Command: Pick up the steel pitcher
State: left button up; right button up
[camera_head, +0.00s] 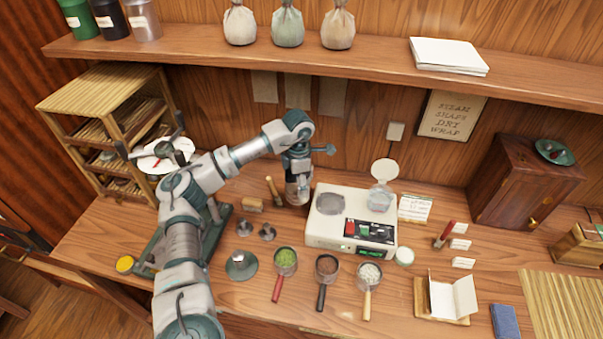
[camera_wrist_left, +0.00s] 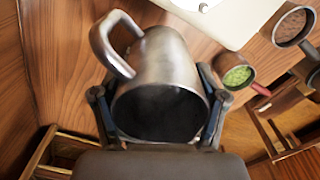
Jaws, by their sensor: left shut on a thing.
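The steel pitcher (camera_wrist_left: 165,60) fills the middle of the left wrist view, with its open dark mouth toward the camera and its curved handle at upper left. My left gripper (camera_wrist_left: 158,108) has one finger on each side of the pitcher and is shut on it. In the head view the pitcher (camera_head: 298,190) shows below my left gripper (camera_head: 298,172), just left of the white machine; the gripper partly hides it. I cannot tell whether its base touches the table. My right gripper is not in view.
The white machine (camera_head: 326,228) stands close on the pitcher's right. Three handled cups hold green (camera_head: 286,257), brown (camera_head: 327,266) and pale (camera_head: 369,273) contents in front. A wooden handled tool (camera_head: 273,190) is left of the pitcher. A shelf (camera_head: 300,62) runs above along the wall.

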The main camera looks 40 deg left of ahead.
pick_arm(q)
jog(key=s+d, duration=0.5)
jog(key=s, duration=0.5)
jog(key=shift+s+d+b, duration=0.25)
jog(key=shift+d+b, duration=0.05)
jog(key=shift+d, duration=0.1)
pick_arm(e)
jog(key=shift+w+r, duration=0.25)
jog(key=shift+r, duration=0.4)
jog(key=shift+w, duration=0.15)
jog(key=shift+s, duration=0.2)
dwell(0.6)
